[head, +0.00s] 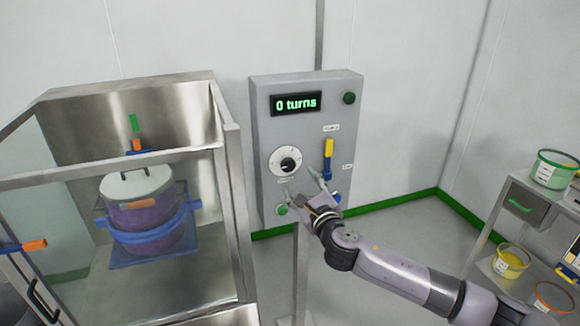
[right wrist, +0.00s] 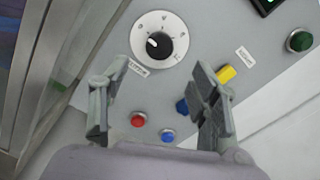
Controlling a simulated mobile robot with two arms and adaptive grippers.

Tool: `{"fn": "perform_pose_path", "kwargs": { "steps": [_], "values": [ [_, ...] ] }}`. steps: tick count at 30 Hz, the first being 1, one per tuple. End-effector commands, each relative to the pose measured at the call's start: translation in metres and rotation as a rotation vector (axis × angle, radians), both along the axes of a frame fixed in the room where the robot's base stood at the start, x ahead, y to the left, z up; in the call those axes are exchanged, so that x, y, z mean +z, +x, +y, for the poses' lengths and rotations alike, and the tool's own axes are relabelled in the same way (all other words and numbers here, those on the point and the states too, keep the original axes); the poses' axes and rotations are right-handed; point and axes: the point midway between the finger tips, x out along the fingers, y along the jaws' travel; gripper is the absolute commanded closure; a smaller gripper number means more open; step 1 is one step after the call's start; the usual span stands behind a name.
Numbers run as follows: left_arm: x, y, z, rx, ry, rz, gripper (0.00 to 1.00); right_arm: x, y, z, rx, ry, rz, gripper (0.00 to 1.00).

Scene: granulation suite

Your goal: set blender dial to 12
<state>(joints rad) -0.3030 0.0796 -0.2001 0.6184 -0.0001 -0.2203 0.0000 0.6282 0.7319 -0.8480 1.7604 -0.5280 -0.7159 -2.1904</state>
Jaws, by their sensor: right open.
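The blender dial (head: 285,161) is a black knob on a round white scale, on the left of the grey control panel (head: 262,110). In the right wrist view the dial (right wrist: 159,45) sits above and between my fingers, with its white pointer mark toward the upper left. The scale's numbers are too small to read. My right gripper (head: 310,188) is in front of the panel, below and right of the dial. In the right wrist view the gripper (right wrist: 157,95) is open and empty, apart from the dial. My left gripper is not in view.
The display (head: 297,104) reads "0 turns". A metal-framed enclosure (head: 231,170) with a purple bin (head: 145,218) stands left. A shelf (head: 513,205) with tubs stands right.

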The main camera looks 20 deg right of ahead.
Motion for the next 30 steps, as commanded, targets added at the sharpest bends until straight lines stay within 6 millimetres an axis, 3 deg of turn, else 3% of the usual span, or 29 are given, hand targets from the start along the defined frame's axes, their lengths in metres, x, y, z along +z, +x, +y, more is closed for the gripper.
{"fn": "perform_pose_path", "kwargs": {
  "steps": [6, 15, 30],
  "values": [
    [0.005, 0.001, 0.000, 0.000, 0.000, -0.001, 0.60, 0.001, 0.040, 0.002, -0.001, 0.001, 0.000, 0.44],
    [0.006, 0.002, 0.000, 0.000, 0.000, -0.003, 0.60, 0.000, 0.080, 0.003, -0.001, 0.001, 0.000, 0.44],
    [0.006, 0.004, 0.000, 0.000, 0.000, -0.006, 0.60, 0.000, 0.092, 0.003, 0.001, 0.001, 0.000, 0.44]
  ]
}}
